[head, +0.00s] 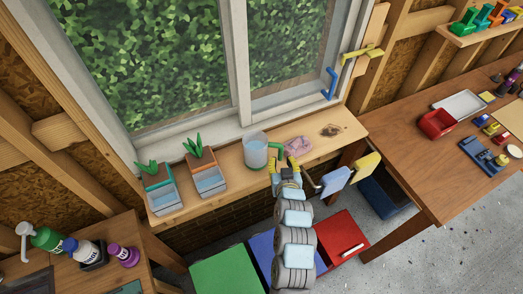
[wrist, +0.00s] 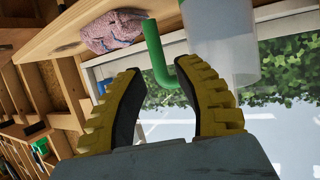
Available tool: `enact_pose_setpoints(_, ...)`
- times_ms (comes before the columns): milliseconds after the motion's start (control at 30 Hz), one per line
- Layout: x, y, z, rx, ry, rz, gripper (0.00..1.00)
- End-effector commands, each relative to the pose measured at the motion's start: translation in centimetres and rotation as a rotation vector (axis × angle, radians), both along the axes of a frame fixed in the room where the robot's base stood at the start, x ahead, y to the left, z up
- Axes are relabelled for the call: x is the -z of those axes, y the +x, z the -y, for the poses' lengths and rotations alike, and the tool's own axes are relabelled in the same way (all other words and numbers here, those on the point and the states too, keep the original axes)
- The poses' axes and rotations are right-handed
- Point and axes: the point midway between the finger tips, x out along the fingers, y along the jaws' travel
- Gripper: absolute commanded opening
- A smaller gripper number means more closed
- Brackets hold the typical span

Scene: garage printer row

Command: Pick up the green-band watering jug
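A clear, pale jug (head: 256,152) with a green handle (head: 277,145) on its right stands upright on the wooden window sill. The wrist view, turned upside down, shows the jug's translucent body (wrist: 228,35) at upper right and its green handle (wrist: 155,52) hanging between my yellow fingertips. My gripper (head: 285,164) is just in front of the handle, over the sill's front edge. In the wrist view my gripper (wrist: 162,75) is open, with a wide gap between its fingers. I cannot tell whether either finger touches the handle.
Two potted plants (head: 156,175) (head: 201,159) stand left of the jug on the sill (head: 228,172). A pink cloth (head: 297,146) lies right of it and also shows in the wrist view (wrist: 114,32). The window (head: 190,70) is behind.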

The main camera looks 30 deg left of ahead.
Motion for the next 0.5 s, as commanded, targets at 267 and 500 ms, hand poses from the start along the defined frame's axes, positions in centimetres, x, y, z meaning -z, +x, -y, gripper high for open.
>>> enact_pose_setpoints(267, 0.3, 0.7, -0.4, 0.001, 0.000, 0.000, 0.32)
enact_pose_setpoints(500, 0.3, 2.0, -1.1, 0.000, 0.001, 0.003, 0.32)
